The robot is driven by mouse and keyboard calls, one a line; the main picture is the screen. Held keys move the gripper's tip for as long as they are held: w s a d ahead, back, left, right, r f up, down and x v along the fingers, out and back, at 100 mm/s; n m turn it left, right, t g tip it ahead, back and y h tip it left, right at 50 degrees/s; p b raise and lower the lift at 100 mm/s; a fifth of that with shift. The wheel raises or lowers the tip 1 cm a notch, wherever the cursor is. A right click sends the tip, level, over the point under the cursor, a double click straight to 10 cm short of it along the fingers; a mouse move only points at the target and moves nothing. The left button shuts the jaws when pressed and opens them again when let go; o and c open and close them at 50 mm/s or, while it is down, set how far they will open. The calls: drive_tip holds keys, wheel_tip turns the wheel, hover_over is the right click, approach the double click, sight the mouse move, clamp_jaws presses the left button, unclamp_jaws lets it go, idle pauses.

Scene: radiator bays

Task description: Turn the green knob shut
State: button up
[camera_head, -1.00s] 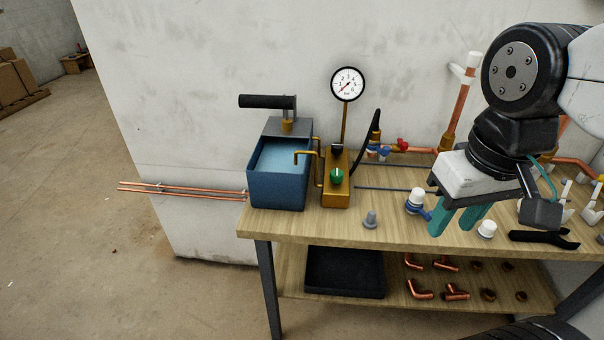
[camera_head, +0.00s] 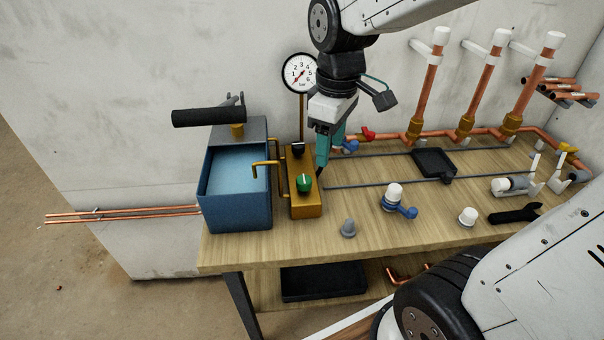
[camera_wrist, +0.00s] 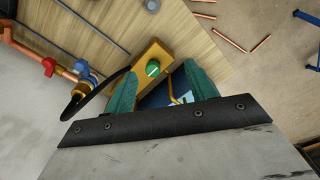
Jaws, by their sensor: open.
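The green knob (camera_head: 304,183) sits on top of a brass block (camera_head: 309,206) beside the blue water tank on the bench. A lighter line marks the knob's face. In the wrist view the knob (camera_wrist: 153,69) shows beyond and between the teal fingers, apart from both. My gripper (camera_wrist: 160,85) is open and empty. In the head view my gripper (camera_head: 322,165) is just behind and right of the knob, above the block's far end, pointing down. One finger mostly hides the other there.
The blue tank (camera_head: 236,205) with its black pump handle (camera_head: 209,117) stands left. The pressure gauge (camera_head: 300,73) rises close behind my gripper. A black knob (camera_head: 298,148) is on the same block.

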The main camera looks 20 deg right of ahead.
sight(304, 178)
drive_tip(key=w+f+n, duration=0.1)
drive_tip(key=w+f, duration=0.1)
drive_tip(key=w+a+f+n, duration=0.1)
drive_tip(key=w+f+n, duration=0.1)
drive_tip(key=w, duration=0.1)
drive_tip(key=w+f+n, duration=0.1)
drive_tip(key=w+f, duration=0.1)
drive_tip(key=w, duration=0.1)
drive_tip(key=shift+w+a+f+n+g, duration=0.1)
drive_tip(key=shift+a+f+n+g, duration=0.1)
drive_tip(key=shift+f+n+g, duration=0.2)
wheel_tip(304, 178, down, 8)
drive_tip(key=shift+a+r, duration=0.1)
drive_tip(key=shift+r, duration=0.05)
drive_tip(key=shift+c, duration=0.4)
drive_tip(key=c, duration=0.9)
